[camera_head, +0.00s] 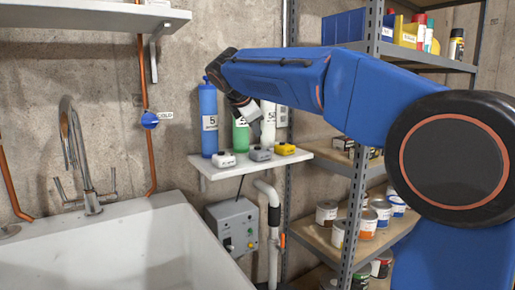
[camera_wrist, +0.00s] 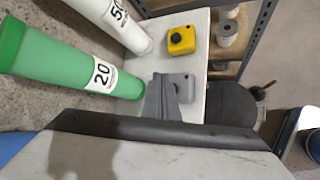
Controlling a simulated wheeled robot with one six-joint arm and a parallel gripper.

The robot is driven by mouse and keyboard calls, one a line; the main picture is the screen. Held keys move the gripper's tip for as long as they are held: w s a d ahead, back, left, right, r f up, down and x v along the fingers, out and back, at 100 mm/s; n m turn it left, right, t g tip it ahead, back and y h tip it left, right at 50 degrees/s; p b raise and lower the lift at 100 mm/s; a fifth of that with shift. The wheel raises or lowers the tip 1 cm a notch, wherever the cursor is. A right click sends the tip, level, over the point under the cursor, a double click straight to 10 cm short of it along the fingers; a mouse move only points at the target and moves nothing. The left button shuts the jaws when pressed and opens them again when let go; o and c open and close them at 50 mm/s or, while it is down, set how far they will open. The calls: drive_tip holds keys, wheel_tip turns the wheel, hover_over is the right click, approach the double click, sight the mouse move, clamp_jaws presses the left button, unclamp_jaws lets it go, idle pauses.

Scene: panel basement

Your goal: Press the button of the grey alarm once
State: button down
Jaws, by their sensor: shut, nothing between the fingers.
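The grey alarm (camera_head: 259,154) is a small box on the white wall shelf (camera_head: 225,172), between a white alarm (camera_head: 222,159) and a yellow alarm (camera_head: 285,149). My gripper (camera_head: 250,111) is above the grey alarm in the head view, pointing down, apart from it. In the wrist view my shut, empty fingers (camera_wrist: 161,88) overlap the left part of the grey alarm (camera_wrist: 186,88) and hide it. I cannot make out its button. The yellow alarm (camera_wrist: 181,40) shows a dark round button in the wrist view. The white alarm is not visible in the wrist view.
A blue bottle (camera_head: 208,120), a green bottle (camera_head: 240,136) and a white bottle (camera_head: 268,122) stand along the back of the shelf, close to my gripper. A sink (camera_head: 120,250) is at the left. A metal rack (camera_head: 362,170) with cans is at the right.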

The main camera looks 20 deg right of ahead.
sight(256, 150)
drive_tip(key=shift+f, duration=0.95)
drive_tip(key=shift+f, duration=0.1)
idle(1.4)
drive_tip(key=shift+f, duration=0.3)
drive_tip(key=shift+f, duration=0.45)
idle(1.0)
drive_tip(key=shift+r, duration=0.85)
drive_tip(key=shift+r, duration=2.5)
